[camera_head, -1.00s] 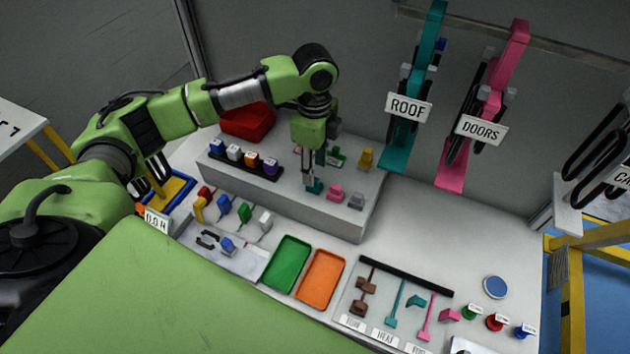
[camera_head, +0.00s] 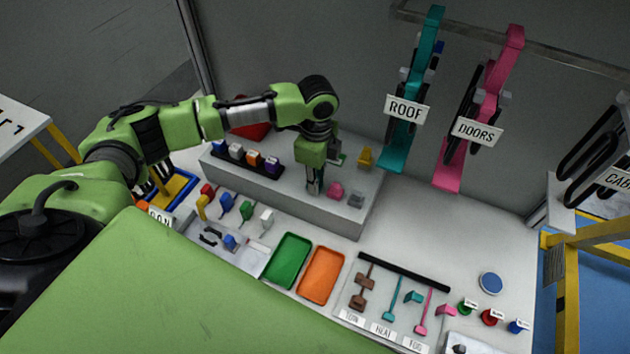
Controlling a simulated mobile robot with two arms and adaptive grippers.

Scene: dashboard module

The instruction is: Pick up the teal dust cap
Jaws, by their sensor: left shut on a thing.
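My left gripper (camera_head: 314,188) points straight down at the front part of the raised grey shelf (camera_head: 300,205), left of the pink cap (camera_head: 336,190). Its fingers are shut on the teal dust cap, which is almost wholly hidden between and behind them. I cannot tell whether the cap is still touching the shelf top. My right gripper is not in view.
A grey cap (camera_head: 356,199) and a yellow cap (camera_head: 366,157) stand to the right on the shelf. A black strip with several coloured blocks (camera_head: 254,160) lies to the left. Green (camera_head: 287,260) and orange (camera_head: 321,275) trays lie on the table below.

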